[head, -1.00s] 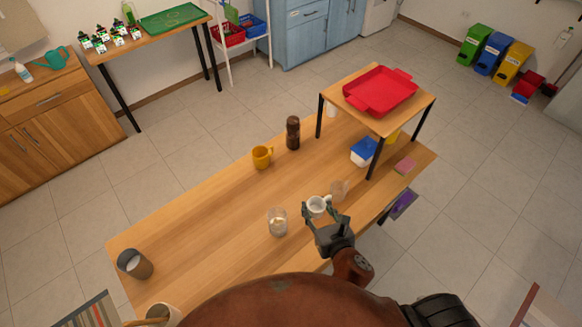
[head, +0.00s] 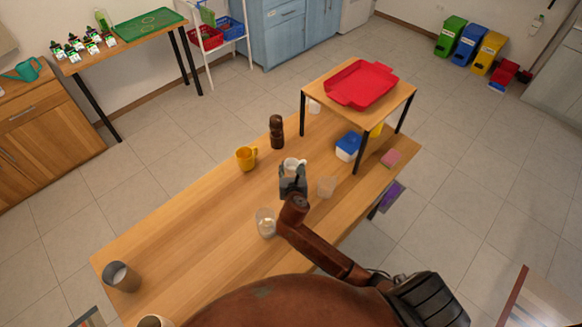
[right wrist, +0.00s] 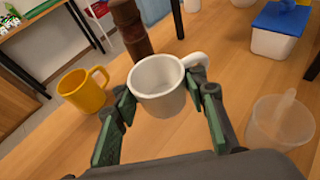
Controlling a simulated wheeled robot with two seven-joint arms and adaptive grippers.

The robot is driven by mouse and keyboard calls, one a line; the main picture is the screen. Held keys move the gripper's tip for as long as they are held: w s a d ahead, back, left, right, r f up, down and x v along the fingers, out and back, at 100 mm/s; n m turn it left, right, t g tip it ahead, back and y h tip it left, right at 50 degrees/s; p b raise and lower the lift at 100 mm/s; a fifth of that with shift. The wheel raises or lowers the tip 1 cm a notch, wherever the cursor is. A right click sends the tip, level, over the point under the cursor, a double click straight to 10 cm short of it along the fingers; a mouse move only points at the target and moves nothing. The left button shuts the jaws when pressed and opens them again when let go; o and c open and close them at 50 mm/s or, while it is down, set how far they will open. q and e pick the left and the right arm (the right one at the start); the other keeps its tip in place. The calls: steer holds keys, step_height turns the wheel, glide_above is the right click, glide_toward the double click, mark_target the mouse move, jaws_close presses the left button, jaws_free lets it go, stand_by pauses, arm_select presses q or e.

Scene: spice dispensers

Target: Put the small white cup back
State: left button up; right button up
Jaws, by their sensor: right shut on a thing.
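The small white cup (head: 294,163) is in my right gripper (head: 293,178) over the middle of the wooden table (head: 190,215). In the right wrist view the white cup (right wrist: 158,84) is upright between the two green-padded fingers of my right gripper (right wrist: 163,108), with its handle to the right. The gripper is shut on it. Whether the cup touches the table I cannot tell. My left gripper is not in view.
A yellow mug (head: 246,158) and a brown grinder (head: 277,131) stand beyond the cup. Clear containers (head: 326,186) (head: 265,223) stand nearer. A blue-lidded box (head: 348,146) sits by the small raised shelf (head: 312,88) with a red tray (head: 362,84). The table's left part is mostly clear.

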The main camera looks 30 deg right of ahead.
mark_target(292, 164)
steer(key=x, duration=0.5)
steer(key=shift+s+f+b, duration=0.1)
steer(key=shift+f+b, duration=0.1)
steer(key=shift+b, duration=0.2)
steer(key=w+f, duration=0.1)
steer(key=w+d+f+b, duration=0.1)
steer(key=f, duration=0.1)
steer(key=w+d+f+b, duration=0.1)
steer(key=w+f, duration=0.1)
steer(key=shift+f, duration=0.25)
step_height(292, 164, down, 3)
steer(key=shift+w+f+b, duration=0.15)
steer(key=shift+f+b, duration=0.05)
steer(key=shift+b, duration=0.6)
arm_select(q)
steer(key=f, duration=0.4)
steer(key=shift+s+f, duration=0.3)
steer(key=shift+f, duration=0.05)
arm_select(e)
steer(key=shift+r, duration=0.1)
steer(key=o, duration=0.8)
steer(key=shift+f, duration=0.25)
steer(key=o, duration=0.5)
steer(key=shift+o, duration=0.2)
